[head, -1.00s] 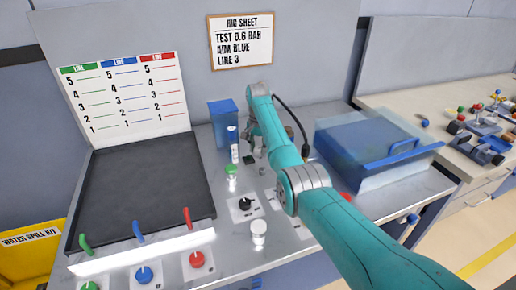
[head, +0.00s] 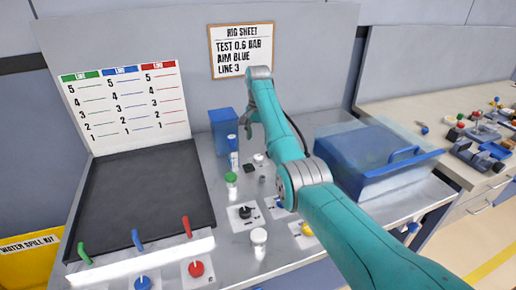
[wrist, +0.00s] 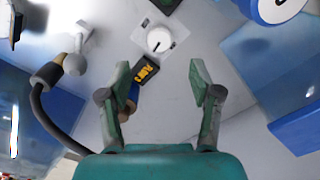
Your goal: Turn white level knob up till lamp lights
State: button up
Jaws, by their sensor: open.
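The white knob (wrist: 158,40) shows in the wrist view on a pale plate, with a dark pointer mark on its face. In the head view a small white knob (head: 259,157) stands on the bench below my gripper. Beside it is a small black display (wrist: 146,72) with yellow characters, too blurred to read. My gripper (wrist: 160,78) is open and empty, its fingertips apart on either side of the display and short of the knob. In the head view my gripper (head: 246,136) hangs above the bench, clear of the knob. I cannot make out a lit lamp.
A blue-lidded clear case (head: 370,160) is on the right. A black hose (wrist: 48,110) curves at left.

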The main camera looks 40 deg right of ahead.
jog(key=shift+r, duration=1.5)
